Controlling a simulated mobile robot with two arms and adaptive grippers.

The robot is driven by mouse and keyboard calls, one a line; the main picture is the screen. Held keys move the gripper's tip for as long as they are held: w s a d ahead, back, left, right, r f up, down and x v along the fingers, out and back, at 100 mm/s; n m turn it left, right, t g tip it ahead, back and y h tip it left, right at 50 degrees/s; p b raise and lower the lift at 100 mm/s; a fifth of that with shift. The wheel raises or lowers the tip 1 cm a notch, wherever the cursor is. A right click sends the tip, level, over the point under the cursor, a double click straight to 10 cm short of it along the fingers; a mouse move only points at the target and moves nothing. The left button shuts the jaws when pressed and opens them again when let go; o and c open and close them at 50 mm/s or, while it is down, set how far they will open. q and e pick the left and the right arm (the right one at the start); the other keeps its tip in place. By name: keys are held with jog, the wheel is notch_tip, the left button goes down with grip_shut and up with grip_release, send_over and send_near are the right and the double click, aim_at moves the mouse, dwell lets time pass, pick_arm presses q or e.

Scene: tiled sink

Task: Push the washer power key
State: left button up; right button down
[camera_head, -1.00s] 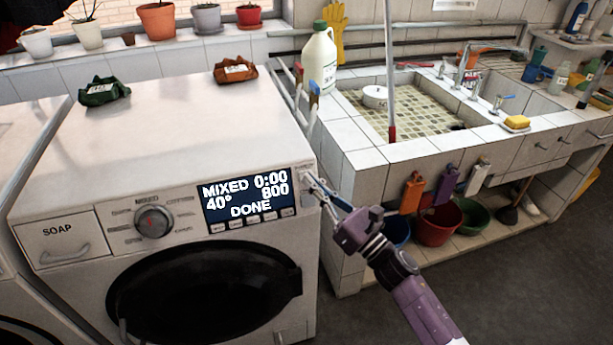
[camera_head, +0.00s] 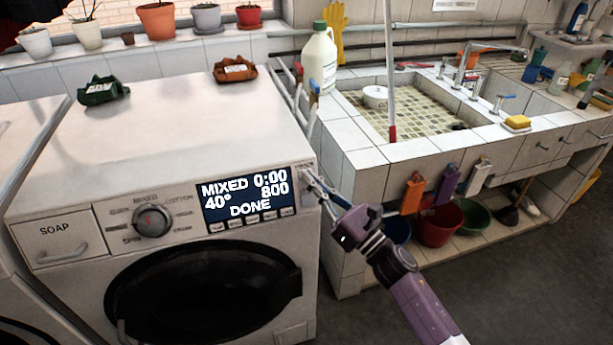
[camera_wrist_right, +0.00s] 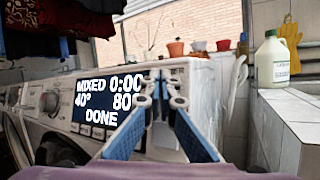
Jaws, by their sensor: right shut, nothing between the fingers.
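The washer (camera_head: 170,130) stands at the left in the head view, its display (camera_head: 246,200) lit with "MIXED 0:00 40° 800 DONE". The display also shows in the right wrist view (camera_wrist_right: 103,105). My right gripper (camera_head: 310,180) is shut and empty, its tips at the panel's right end, just right of the display. In the right wrist view the fingertips (camera_wrist_right: 160,84) cover that part of the panel. The power key is hidden or too small to make out, and I cannot tell whether the tips touch it. My left gripper is not in view.
A dial (camera_head: 152,221) and a soap drawer (camera_head: 63,239) are on the panel's left. A tiled sink (camera_head: 375,160) stands to the right, with buckets (camera_head: 440,225) below. Open floor lies in front of the sink.

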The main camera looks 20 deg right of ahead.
jog(key=shift+w+f, duration=0.1)
dwell(0.5)
jog(key=shift+s+r, duration=0.2)
jog(key=shift+s, duration=0.35)
jog(key=s+r+p, duration=0.1)
jog(key=s+r, duration=0.1)
jog(key=s, duration=0.3)
jog(key=shift+s+p, duration=0.35)
jog(key=shift+p, duration=0.05)
jog(key=shift+d, duration=0.1)
